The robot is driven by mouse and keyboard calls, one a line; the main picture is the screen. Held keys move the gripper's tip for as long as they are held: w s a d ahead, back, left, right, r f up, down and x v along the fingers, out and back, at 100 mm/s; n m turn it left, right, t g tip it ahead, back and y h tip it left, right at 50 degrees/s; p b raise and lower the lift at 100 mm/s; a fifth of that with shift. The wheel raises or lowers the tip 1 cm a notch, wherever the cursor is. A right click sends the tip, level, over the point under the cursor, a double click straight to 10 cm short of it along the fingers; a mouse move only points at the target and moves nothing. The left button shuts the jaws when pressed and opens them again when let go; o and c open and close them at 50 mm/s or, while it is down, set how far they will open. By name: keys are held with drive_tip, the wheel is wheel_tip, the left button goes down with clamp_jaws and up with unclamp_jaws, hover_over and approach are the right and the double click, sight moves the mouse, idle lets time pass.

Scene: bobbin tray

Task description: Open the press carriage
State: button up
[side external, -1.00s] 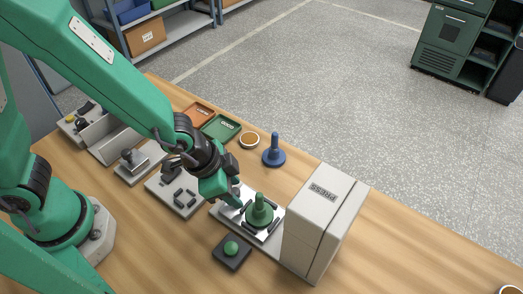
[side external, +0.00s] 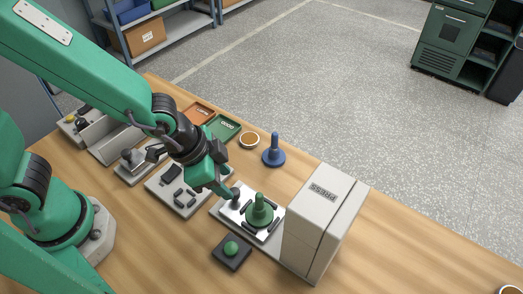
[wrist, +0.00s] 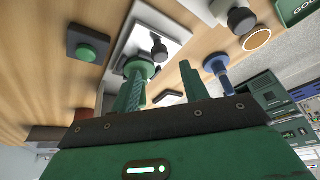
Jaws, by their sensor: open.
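The press (side external: 322,215) is a tall pale block with a dark slot line and PRESS on its top. Its carriage, a silver plate (side external: 240,221), lies out on the pale base at the press's left. A green bobbin (side external: 260,208) stands upright on the plate. A dark knob (side external: 235,192) is at the plate's far left side. My gripper (side external: 226,194) is open and empty, just left of the knob. In the wrist view the knob (wrist: 159,50) shows beyond the open fingers, apart from them. The green bobbin (wrist: 139,68) is partly hidden by one finger.
A green button (side external: 231,248) on a dark box sits in front of the base. A blue bobbin (side external: 274,150) stands behind the carriage, near a round dish (side external: 249,139). Fixtures and trays line the bench to the left. The bench right of the press is largely clear.

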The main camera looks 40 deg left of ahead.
drive_tip(key=shift+v, duration=1.55)
drive_tip(key=s+a+r+n+t+y, duration=0.1)
drive_tip(key=a+r+n, duration=0.3)
drive_tip(key=a, duration=0.6)
drive_tip(key=s+a+r+n+t+y, duration=0.1)
drive_tip(key=a+r+n, duration=0.3)
drive_tip(key=a+r, duration=0.5)
drive_tip(key=shift+s+a+r+n+y, duration=0.2)
drive_tip(key=shift+s+a+n+y, duration=0.2)
drive_tip(key=shift+s+a, duration=0.3)
